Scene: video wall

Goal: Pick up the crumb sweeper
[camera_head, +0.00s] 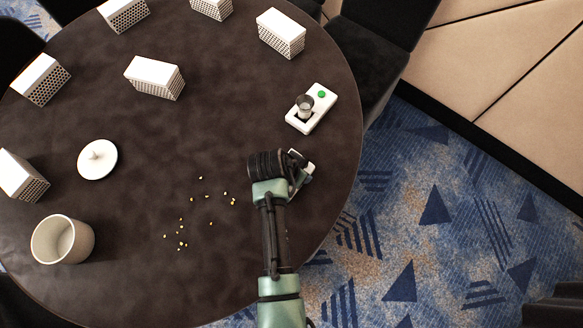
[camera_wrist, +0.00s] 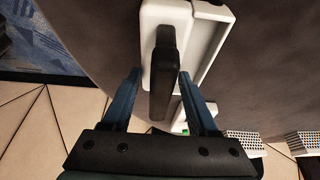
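The crumb sweeper is a white body (camera_wrist: 150,35) with an upright black handle (camera_wrist: 161,88), near the table's right edge. In the wrist view a white tray-like part lies along its right side. In the head view only a bit of white (camera_head: 301,156) shows, and my gripper and arm hide most of it. My gripper (camera_wrist: 160,74) is open above the sweeper. One blue finger is on each side of the black handle, with visible gaps, so neither appears to touch it. In the head view my gripper (camera_head: 298,174) is partly hidden by my wrist.
On the dark round table (camera_head: 225,125), a white device with a green button (camera_head: 321,94) stands just beyond the sweeper. Crumbs (camera_head: 182,231) lie left of my arm. A cup (camera_head: 62,240), a white lid (camera_head: 97,158) and several white perforated boxes (camera_head: 154,77) stand farther left and back.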

